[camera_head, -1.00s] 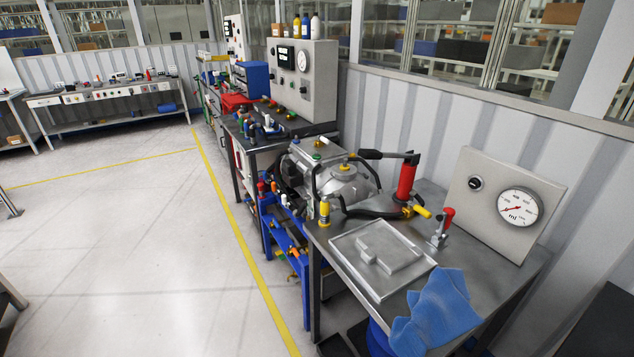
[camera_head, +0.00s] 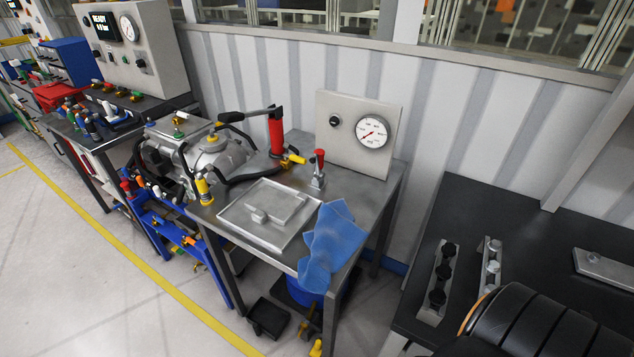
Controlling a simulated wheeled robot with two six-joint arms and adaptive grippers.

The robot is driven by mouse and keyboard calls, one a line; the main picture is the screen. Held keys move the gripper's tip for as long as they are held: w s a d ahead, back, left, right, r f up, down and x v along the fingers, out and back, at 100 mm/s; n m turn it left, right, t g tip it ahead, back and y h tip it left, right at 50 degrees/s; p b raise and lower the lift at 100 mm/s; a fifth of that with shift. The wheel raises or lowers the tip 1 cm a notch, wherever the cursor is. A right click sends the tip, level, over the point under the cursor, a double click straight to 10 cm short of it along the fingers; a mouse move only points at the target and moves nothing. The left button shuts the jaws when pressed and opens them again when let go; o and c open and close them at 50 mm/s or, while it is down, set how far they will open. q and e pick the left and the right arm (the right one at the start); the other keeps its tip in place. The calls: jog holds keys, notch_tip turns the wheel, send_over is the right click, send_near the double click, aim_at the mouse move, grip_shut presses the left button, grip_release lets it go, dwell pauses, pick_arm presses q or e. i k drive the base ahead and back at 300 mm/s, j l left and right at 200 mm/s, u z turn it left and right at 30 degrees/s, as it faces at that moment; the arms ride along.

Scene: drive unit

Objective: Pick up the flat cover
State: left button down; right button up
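A flat grey metal piece with a raised stepped block, which looks like the flat cover (camera_head: 253,228), lies on the metal bench (camera_head: 372,192). I cannot tell whether it is one piece or a part resting on a thin plate. A blue cloth (camera_head: 332,245) lies by its right edge and hangs over the bench front. A metal housing (camera_head: 205,150) with hoses stands to its left. Neither of my grippers shows in the head view.
A gauge panel (camera_head: 360,134), a red hand pump (camera_head: 276,135) and a red-topped clamp (camera_head: 318,170) stand behind the plate. A black ribbed object (camera_head: 525,325) fills the lower right corner. Floor at lower left is clear.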

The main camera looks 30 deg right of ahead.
aim_at(272, 203)
jog(key=i+j, duration=0.55)
jog(key=j, duration=0.15)
jog(key=j+z, duration=0.1)
jog(key=z, duration=0.3)
jog(key=i+j+z, duration=0.1)
jog(key=z, duration=0.35)
jog(key=j+z, duration=0.15)
jog(key=z, duration=0.25)
